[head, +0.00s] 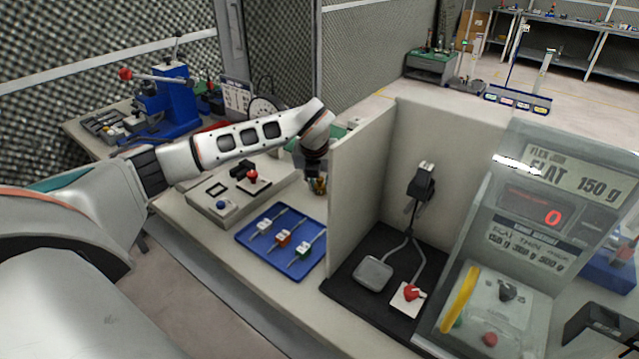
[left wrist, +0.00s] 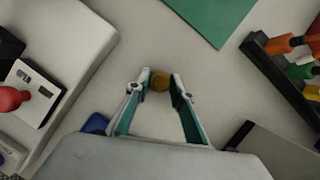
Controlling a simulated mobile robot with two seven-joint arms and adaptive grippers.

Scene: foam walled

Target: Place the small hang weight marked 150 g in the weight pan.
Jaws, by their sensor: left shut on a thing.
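My left gripper (head: 317,180) reaches over the bench, just left of the beige partition. It is shut on a small brass-coloured weight (head: 319,186). In the left wrist view the round top of the weight (left wrist: 160,81) sits between the fingertips (left wrist: 161,82). No marking on it can be read. I cannot surely pick out the weight pan in either view. A display panel (head: 553,200) at the right reads "FLAT 150 g" with a red 0. My right gripper is not in view.
A blue tray (head: 250,239) with three small tools lies front left of the gripper. A grey box with a red knob (head: 252,175) stands left. The beige partition (head: 358,185) rises close on the right. Beyond it are a black mat (head: 345,287) and a grey pad (head: 373,272).

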